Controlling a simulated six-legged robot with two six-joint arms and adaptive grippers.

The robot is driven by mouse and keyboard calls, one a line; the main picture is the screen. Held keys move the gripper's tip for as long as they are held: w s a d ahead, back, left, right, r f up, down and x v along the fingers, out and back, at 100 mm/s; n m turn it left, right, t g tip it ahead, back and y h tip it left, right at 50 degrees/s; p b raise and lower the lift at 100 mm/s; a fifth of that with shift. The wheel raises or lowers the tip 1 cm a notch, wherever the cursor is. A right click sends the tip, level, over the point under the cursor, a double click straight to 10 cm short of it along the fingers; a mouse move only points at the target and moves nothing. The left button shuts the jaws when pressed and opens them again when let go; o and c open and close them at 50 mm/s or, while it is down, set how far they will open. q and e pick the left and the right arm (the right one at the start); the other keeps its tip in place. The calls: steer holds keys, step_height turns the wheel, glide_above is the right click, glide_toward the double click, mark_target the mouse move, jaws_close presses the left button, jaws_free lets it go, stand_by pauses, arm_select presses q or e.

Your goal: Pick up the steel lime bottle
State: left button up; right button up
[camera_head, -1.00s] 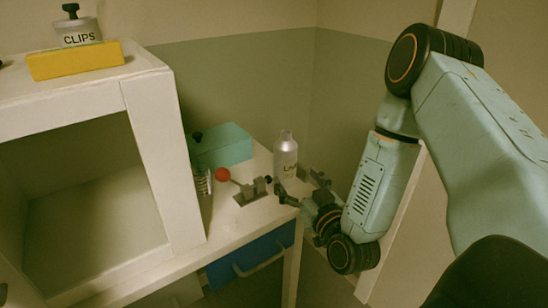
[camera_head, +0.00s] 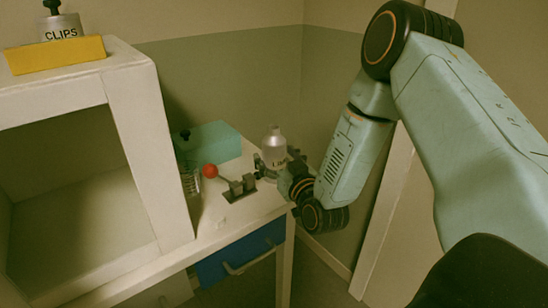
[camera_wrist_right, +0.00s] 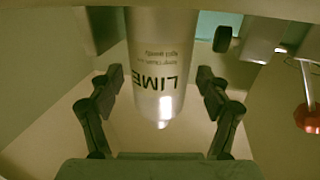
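The steel lime bottle (camera_head: 274,143) stands upright near the right end of the white table in the head view. In the right wrist view the bottle (camera_wrist_right: 162,62) hangs into the picture from the top, with LIME printed on its side. My right gripper (camera_head: 276,163) is at the bottle's lower half, with one finger on each side. In the right wrist view the gripper (camera_wrist_right: 160,78) is open, and narrow gaps show between its fingers and the bottle. My left gripper is out of view.
A lever with a red ball (camera_head: 210,171) stands just left of the bottle. Behind it is a teal box (camera_head: 215,143). A white open-fronted cabinet (camera_head: 148,150) stands to the left, with a yellow block (camera_head: 55,55) and a CLIPS bottle (camera_head: 62,27) on top.

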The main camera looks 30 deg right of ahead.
steer(key=c, duration=1.3)
